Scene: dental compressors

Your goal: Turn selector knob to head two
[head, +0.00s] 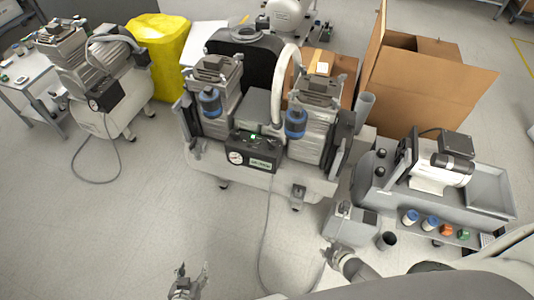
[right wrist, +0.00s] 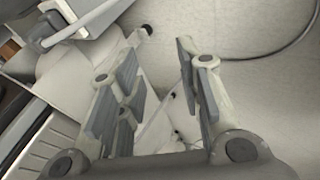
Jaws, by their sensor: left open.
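The two-headed compressor (head: 262,182) stands in the middle of the head view. Its black control box (head: 255,152) faces me, with a round white gauge, a lit green light and a small label. I cannot make out the selector knob or its setting at this size. My left gripper (head: 188,276) is open and empty at the bottom of the head view, over the floor in front of the compressor. My right gripper (head: 331,254) is low at the right, below and apart from the control box. In the right wrist view (right wrist: 158,60) its fingers are apart with nothing between them.
A grey cart (head: 490,190) with a motor unit stands at the right, near my right arm. A small grey box (head: 350,224) is beside the right gripper. Another compressor (head: 110,115), a yellow bag (head: 160,50) and cardboard boxes (head: 420,75) stand around. The floor at front left is clear.

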